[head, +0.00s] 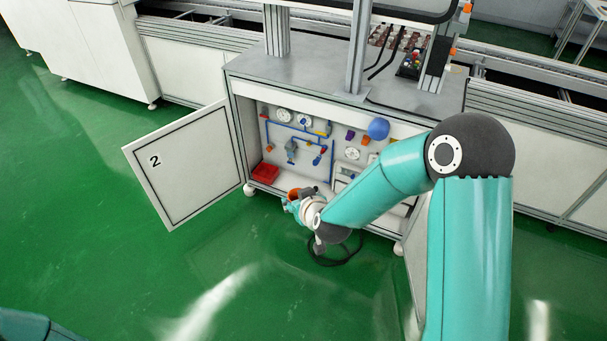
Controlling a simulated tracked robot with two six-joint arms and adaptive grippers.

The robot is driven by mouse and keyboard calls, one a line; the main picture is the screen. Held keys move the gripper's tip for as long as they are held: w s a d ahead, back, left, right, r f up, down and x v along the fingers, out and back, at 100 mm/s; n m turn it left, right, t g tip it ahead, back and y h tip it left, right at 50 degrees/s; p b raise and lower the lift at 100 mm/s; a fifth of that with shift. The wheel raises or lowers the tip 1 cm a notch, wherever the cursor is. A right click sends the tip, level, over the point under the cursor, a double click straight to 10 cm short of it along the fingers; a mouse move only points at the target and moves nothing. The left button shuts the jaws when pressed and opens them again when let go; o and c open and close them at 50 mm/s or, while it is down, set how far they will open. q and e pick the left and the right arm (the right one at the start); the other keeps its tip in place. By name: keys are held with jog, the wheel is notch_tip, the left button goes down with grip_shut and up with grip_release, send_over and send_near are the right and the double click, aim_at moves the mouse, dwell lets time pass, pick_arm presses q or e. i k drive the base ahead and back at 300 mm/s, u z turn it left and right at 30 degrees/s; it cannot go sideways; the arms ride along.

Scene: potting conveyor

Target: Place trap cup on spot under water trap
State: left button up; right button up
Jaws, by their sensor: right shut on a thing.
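My right gripper (291,205) reaches down to the front of the open cabinet, low before its opening. It is shut on a small orange-red thing (295,192), which looks like the trap cup; the gripper and wrist partly hide it. A grey-blue fitting (291,147) hanging from the blue pipes on the inner panel may be the water trap. The spot under it on the cabinet floor cannot be made out at this size. Only a piece of my left arm shows at the bottom left corner; its gripper is out of view.
The cabinet door (185,165), marked 2, stands open to the left. A red tray (265,173) sits at the cabinet's inner left. Gauges (284,115) and a blue ball-shaped part (378,128) are on the panel. A black hose or cable (335,262) lies below my wrist on green floor.

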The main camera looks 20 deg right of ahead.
aim_at(291, 176)
jog(key=z, duration=0.45)
jog(key=i, duration=0.85)
jog(key=z, duration=0.45)
jog(key=i, duration=0.85)
jog(key=u, duration=0.8)
